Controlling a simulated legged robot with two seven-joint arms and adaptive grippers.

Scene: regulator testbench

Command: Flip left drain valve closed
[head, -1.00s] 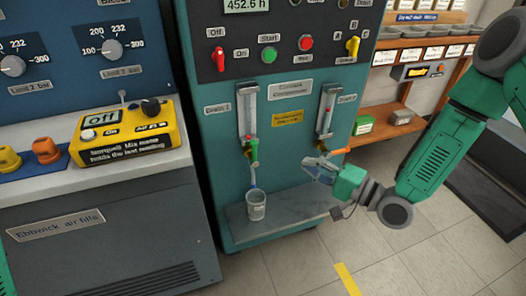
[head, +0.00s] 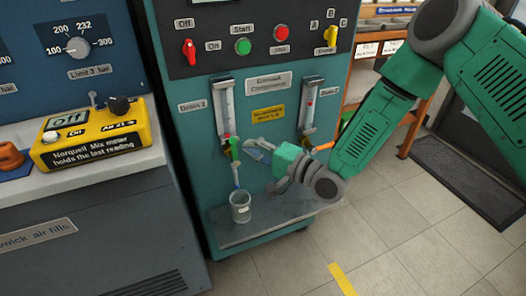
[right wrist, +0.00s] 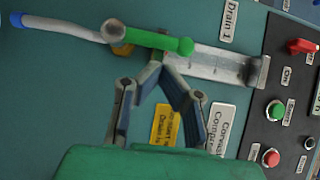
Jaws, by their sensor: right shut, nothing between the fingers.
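The left drain valve has a green handle (head: 234,149) below the Drain 1 sight tube (head: 225,108). In the head view the handle stands roughly upright. In the right wrist view the green handle (right wrist: 158,39) lies roughly in line with the tube (right wrist: 218,63), just beyond the fingertips. My right gripper (head: 255,145) is shut and empty, just right of the handle; its fingers also show in the right wrist view (right wrist: 160,72). I cannot tell whether they touch the handle. My left gripper is out of view.
A clear beaker (head: 240,207) stands on the grey shelf (head: 270,228) under the blue-ended drain tube (head: 236,176). The Drain 2 tube (head: 309,105) is to the right, with an orange handle (head: 324,147) pointing sideways. A yellow meter (head: 92,134) sits on the left counter.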

